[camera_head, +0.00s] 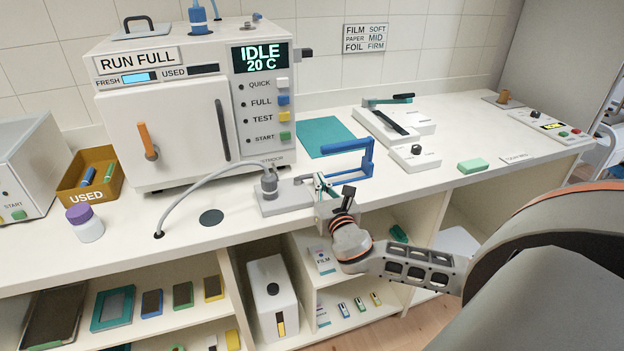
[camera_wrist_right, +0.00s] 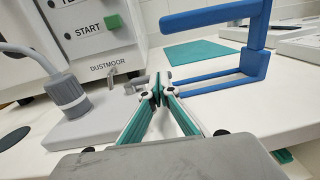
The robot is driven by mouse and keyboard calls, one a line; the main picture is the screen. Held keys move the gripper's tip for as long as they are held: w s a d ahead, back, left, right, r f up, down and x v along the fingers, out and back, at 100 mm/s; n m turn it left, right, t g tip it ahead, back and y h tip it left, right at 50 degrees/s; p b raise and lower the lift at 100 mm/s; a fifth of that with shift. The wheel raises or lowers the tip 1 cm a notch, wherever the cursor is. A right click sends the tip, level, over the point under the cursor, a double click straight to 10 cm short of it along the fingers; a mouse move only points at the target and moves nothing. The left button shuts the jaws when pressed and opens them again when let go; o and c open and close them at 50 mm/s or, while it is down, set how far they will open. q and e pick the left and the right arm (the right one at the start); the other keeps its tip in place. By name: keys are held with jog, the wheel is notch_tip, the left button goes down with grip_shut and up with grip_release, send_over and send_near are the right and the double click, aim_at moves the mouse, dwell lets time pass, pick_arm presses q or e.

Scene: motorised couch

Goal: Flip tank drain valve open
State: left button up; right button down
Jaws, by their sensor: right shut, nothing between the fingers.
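My right gripper (camera_head: 320,182) is shut and empty over the front of the counter, beside a grey plate (camera_head: 291,197). In the right wrist view its teal fingers (camera_wrist_right: 160,92) meet at the tips. A grey cylindrical fitting (camera_head: 268,183) with a hose stands on the plate; it also shows in the wrist view (camera_wrist_right: 68,96). A small grey lever-like part (camera_wrist_right: 132,82) lies just left of the fingertips in that view; I cannot tell whether they touch. An orange lever (camera_head: 147,142) hangs on the machine front. No part is labelled as the drain valve. My left gripper is out of view.
The white machine (camera_head: 185,125) reads IDLE, 20 C. A blue frame-shaped handle (camera_head: 365,158) stands close right of my gripper. A grey hose (camera_head: 205,190) runs to the counter's left. A purple-capped jar (camera_head: 86,224) and USED bin (camera_head: 72,188) sit at left. Open shelves lie below.

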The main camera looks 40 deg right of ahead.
jog(key=shift+f, duration=0.1)
jog(key=shift+s, duration=0.15)
jog(key=shift+s+a, duration=0.15)
jog(key=shift+s, duration=0.2)
jog(key=v, duration=1.1)
jog(key=s+a+f+m+g+y, duration=0.25)
jog(key=a+f+m, duration=0.2)
jog(key=f, duration=0.45)
jog(key=s+a+f+m+g+y, duration=0.2)
jog(key=s+a+f+m, duration=0.15)
jog(key=f+m, duration=0.4)
jog(key=s+a+f+m+y, duration=0.2)
jog(key=s+a+f+m, duration=0.2)
jog(key=a+f+m, duration=0.1)
jog(key=s+a+f+m+g+y, duration=0.1)
jog(key=s+a+f+m+y, duration=0.1)
jog(key=s+a+f+m, duration=0.2)
jog(key=a+f+m, duration=0.1)
jog(key=a+m, duration=0.2)
jog(key=m, duration=0.3)
jog(key=shift+s+a+m+y, duration=0.25)
jog(key=shift+a+m+y, duration=0.05)
jog(key=shift+a+y, duration=0.1)
